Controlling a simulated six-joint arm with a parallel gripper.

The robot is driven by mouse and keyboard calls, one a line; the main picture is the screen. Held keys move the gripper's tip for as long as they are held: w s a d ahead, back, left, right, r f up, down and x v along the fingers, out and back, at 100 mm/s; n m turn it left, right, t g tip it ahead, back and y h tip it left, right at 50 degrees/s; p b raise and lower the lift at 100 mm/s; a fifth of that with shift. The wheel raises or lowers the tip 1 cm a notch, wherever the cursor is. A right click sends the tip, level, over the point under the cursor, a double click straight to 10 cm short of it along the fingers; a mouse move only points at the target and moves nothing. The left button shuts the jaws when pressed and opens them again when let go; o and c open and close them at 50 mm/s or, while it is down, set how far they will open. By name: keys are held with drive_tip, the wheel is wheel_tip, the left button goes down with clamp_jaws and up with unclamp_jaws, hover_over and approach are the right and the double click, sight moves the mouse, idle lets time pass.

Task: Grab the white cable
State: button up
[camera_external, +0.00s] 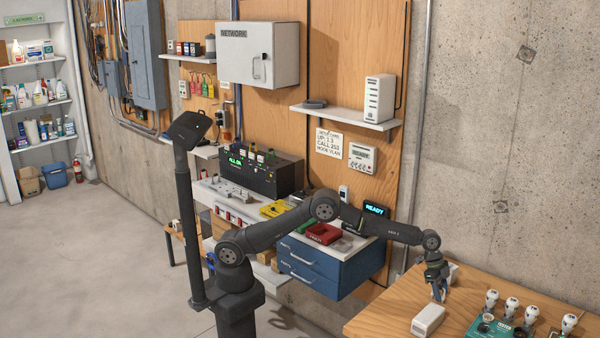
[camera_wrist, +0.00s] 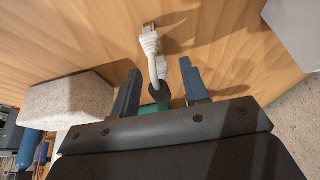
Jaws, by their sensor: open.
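The white cable (camera_wrist: 152,62) shows in the wrist view, with a plug end at the top over the wood table. It runs down between the two fingers of my gripper (camera_wrist: 160,67) to a dark ring and a green part, mostly hidden behind the gripper body. The fingers stand apart on either side of the cable with gaps visible. I cannot tell how far the fingertips are from it in depth. In the external view my gripper (camera_external: 438,288) points down over the left part of the wood table; the cable cannot be made out there.
A white block (camera_external: 428,320) stands on the wood table (camera_external: 383,318) close in front of my gripper. A blue drawer unit (camera_external: 325,272) is to the left, behind my arm.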

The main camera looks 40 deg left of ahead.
clamp_jaws()
drive_tip(key=shift+r, duration=0.15)
